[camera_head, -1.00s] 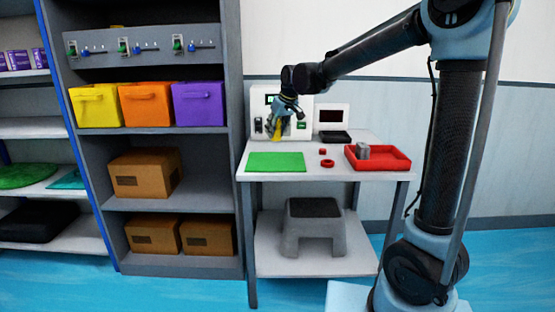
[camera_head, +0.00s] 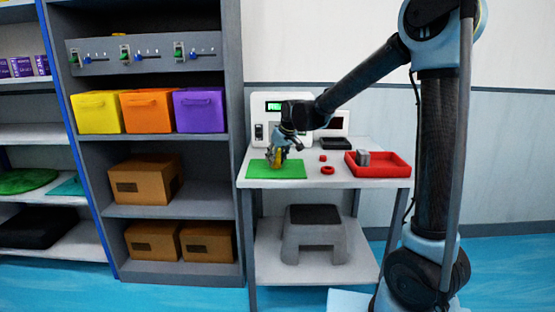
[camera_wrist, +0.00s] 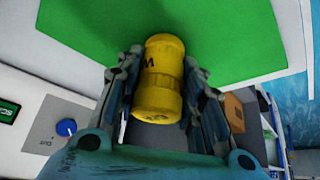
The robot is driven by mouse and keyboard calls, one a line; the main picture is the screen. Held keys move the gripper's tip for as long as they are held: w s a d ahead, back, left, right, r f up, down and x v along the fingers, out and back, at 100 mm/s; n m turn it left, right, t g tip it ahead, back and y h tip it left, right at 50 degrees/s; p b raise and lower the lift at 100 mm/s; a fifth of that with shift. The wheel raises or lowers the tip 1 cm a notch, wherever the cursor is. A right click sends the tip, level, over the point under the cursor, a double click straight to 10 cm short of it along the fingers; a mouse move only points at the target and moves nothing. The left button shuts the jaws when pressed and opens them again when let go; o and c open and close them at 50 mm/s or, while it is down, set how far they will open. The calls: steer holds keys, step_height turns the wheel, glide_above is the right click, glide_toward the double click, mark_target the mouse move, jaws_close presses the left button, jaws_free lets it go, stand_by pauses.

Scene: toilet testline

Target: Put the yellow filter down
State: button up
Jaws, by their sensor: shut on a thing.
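The yellow filter (camera_wrist: 160,80) is a ribbed yellow cylinder with dark lettering. My gripper (camera_wrist: 160,92) is shut on it, one finger on each side, in the wrist view. In the head view my gripper (camera_head: 277,158) is low over the green mat (camera_head: 295,170) on the white table, with the yellow filter (camera_head: 277,157) between its fingers. The green mat also fills the upper part of the wrist view (camera_wrist: 235,35). I cannot tell whether the filter touches the mat.
A red tray (camera_head: 398,170) with a grey metal piece (camera_head: 363,158) stands at the table's right. Small red parts (camera_head: 327,170) lie between mat and tray. A white machine (camera_head: 262,110) stands behind the mat. A shelf with bins (camera_head: 150,110) is to the left.

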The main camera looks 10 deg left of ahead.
steer(key=o, duration=1.2)
steer(key=v, duration=1.2)
steer(key=s+d+f+m+h, duration=0.1)
steer(key=s+d+f, duration=0.15)
steer(key=d, duration=0.65)
steer(key=s+d+f+m+h, duration=0.15)
steer(key=s+d, duration=0.25)
steer(key=d, duration=0.5)
steer(key=s+d+f+m, duration=0.2)
steer(key=s+d, duration=0.1)
steer(key=d, duration=0.6)
steer(key=s+d+f+m, duration=0.1)
steer(key=s+d+f, duration=0.3)
steer(key=s+d, duration=0.1)
steer(key=s+d+f+m+g+h, duration=0.1)
steer(key=s+d+f+m, duration=0.1)
steer(key=s+d+f, duration=0.2)
steer(key=s+d+f+m+h, duration=0.1)
steer(key=s+d+f, duration=0.4)
steer(key=s, duration=0.3)
steer(key=shift+s+d+f+m+g, duration=0.25)
steer(key=shift+s+d+m+g, duration=0.05)
steer(key=shift+s+m+g, duration=0.1)
